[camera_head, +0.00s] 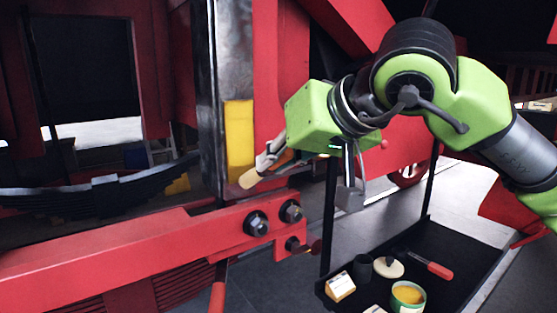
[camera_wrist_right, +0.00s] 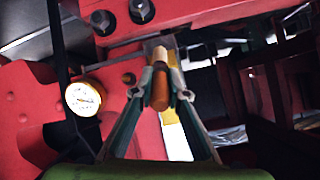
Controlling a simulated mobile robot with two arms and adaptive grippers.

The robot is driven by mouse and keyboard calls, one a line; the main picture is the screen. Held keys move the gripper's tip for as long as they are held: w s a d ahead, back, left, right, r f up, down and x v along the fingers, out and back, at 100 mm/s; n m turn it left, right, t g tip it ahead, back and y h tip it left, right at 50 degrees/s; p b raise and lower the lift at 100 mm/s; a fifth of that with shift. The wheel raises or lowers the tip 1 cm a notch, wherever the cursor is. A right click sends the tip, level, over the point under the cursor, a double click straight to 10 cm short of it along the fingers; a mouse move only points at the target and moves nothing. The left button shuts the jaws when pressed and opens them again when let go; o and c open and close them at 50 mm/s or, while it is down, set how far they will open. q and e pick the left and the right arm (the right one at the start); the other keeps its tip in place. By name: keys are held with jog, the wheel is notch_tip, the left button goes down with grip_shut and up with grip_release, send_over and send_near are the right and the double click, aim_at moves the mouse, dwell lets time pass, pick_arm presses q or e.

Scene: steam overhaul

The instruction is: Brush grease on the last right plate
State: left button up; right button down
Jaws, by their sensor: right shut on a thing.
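My right gripper (camera_head: 275,156) comes in from the right and is shut on a brush (camera_head: 250,178) with a pale tip, which points down and left. In the right wrist view, the gripper (camera_wrist_right: 161,88) has the brush's orange-brown handle (camera_wrist_right: 159,92) between its fingers. A yellow patch (camera_head: 239,140), which looks like grease on a plate, covers the lower part of the upright metal post's face. The brush tip is just below and right of this patch; I cannot tell if it touches the post. Yellow also shows behind the fingers in the wrist view (camera_wrist_right: 174,136). My left gripper is not in view.
A red beam (camera_head: 120,250) with large dark bolts (camera_head: 256,223) runs below the brush. A black tray (camera_head: 455,255) at lower right holds an open tin of yellow grease (camera_head: 407,295), a red-handled tool (camera_head: 438,270) and small items. A gauge (camera_wrist_right: 83,97) shows in the wrist view.

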jog(key=shift+w+a, duration=0.1)
jog(key=shift+w, duration=0.05)
jog(key=shift+r, duration=0.1)
jog(key=shift+r+p, duration=1.6)
jog(key=shift+r, duration=0.4)
jog(key=shift+f+b, duration=1.75)
jog(key=shift+f, duration=0.4)
jog(key=shift+r, duration=0.1)
